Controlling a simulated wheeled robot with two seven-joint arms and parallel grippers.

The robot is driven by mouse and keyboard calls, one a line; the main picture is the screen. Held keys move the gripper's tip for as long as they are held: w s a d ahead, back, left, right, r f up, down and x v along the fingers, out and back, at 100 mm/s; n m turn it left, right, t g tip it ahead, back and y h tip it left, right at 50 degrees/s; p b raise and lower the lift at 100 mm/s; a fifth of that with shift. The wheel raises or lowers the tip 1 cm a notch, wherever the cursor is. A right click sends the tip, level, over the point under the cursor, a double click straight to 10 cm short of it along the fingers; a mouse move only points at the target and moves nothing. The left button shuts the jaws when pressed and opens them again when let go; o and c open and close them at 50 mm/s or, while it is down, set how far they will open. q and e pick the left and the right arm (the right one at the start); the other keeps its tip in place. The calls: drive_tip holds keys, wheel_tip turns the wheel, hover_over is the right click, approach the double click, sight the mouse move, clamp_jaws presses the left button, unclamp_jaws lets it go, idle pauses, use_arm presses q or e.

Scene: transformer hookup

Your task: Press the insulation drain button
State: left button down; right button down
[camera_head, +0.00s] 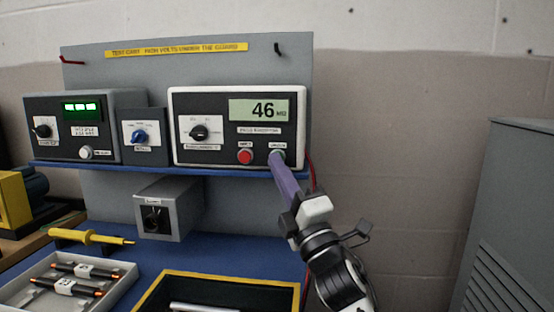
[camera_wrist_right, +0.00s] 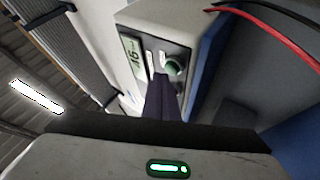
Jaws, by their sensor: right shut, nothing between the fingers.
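The insulation tester (camera_head: 238,105) is a white-framed box on the blue shelf, and its display reads 46 MΩ. A red button (camera_head: 245,157) sits low on its panel. To the right of it is a second button (camera_head: 278,154), partly covered by my fingertips; in the right wrist view it shows as a round dark green button (camera_wrist_right: 173,67). My right gripper (camera_head: 276,162) has its purple fingers shut and empty, with the tips at this second button. In the right wrist view the fingertips (camera_wrist_right: 161,82) overlap its lower edge; I cannot tell whether they touch. My left gripper is out of view.
A unit with a green display (camera_head: 82,107) and a small blue-knob box (camera_head: 140,138) stand left on the shelf. Below are a grey box (camera_head: 170,208), a yellow probe (camera_head: 90,237), a fuse tray (camera_head: 122,285) and a yellow-rimmed tray (camera_head: 230,277). Red and black leads (camera_wrist_right: 285,30) run beside the tester.

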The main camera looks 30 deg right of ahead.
drive_tip(key=shift+w+d, duration=0.3)
drive_tip(key=shift+w, duration=0.05)
idle(0.5)
drive_tip(key=shift+s+a, duration=0.55)
drive_tip(key=shift+s, duration=0.15)
drive_tip(key=s+a, duration=0.3)
drive_tip(key=s, duration=0.1)
drive_tip(key=shift+s+a+p, duration=0.35)
drive_tip(key=shift+s+p, duration=0.05)
drive_tip(key=shift+p, duration=0.05)
idle(0.9)
